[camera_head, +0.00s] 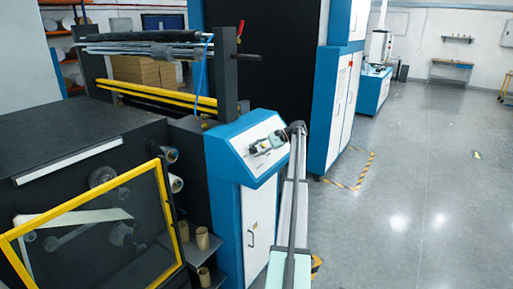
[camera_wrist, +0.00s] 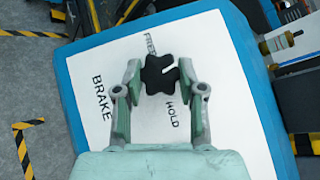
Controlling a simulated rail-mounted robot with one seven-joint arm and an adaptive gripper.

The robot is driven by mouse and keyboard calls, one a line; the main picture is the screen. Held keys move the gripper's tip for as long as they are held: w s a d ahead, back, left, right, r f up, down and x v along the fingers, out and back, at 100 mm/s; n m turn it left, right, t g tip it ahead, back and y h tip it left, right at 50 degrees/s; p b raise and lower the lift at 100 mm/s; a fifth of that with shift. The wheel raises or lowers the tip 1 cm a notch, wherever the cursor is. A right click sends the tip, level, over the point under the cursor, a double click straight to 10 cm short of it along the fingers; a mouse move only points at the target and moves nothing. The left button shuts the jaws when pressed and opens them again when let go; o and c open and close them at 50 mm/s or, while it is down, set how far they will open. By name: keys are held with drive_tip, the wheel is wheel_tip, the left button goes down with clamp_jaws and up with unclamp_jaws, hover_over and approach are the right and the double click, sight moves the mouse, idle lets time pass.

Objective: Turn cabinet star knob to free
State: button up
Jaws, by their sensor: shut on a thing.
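The black star knob (camera_wrist: 158,77) sits on the white panel (camera_wrist: 221,110) of the blue-edged cabinet, between the printed words FREE and HOLD, with BRAKE to the left. My gripper (camera_wrist: 160,70) is shut on the knob, one finger at each side. I cannot tell from the lobes which setting the knob points to. In the head view, the cabinet (camera_head: 226,185) stands beside the machine, and my gripper (camera_head: 266,146) is over its sloped top panel. The knob is too small to make out clearly there.
A yellow-framed guard (camera_head: 15,232) and dark machine body stand at the left. A tall blue and white cabinet (camera_head: 340,105) stands behind. Grey floor (camera_head: 430,190) at the right is open, with striped tape near the tall cabinet.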

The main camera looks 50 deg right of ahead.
drive_tip(key=o, duration=1.1)
drive_tip(key=shift+o, duration=0.2)
drive_tip(key=b, duration=0.4)
drive_tip(key=shift+f+m+t, duration=0.3)
drive_tip(key=shift+f, duration=0.1)
drive_tip(key=m+t+b, duration=0.1)
drive_tip(key=b, duration=0.8)
drive_tip(key=shift+m+t+b, duration=0.3)
drive_tip(key=shift+m+b, duration=0.1)
drive_tip(key=shift+s+a+m+b, duration=0.1)
drive_tip(key=shift+m+b, duration=0.3)
drive_tip(key=shift+b, duration=0.8)
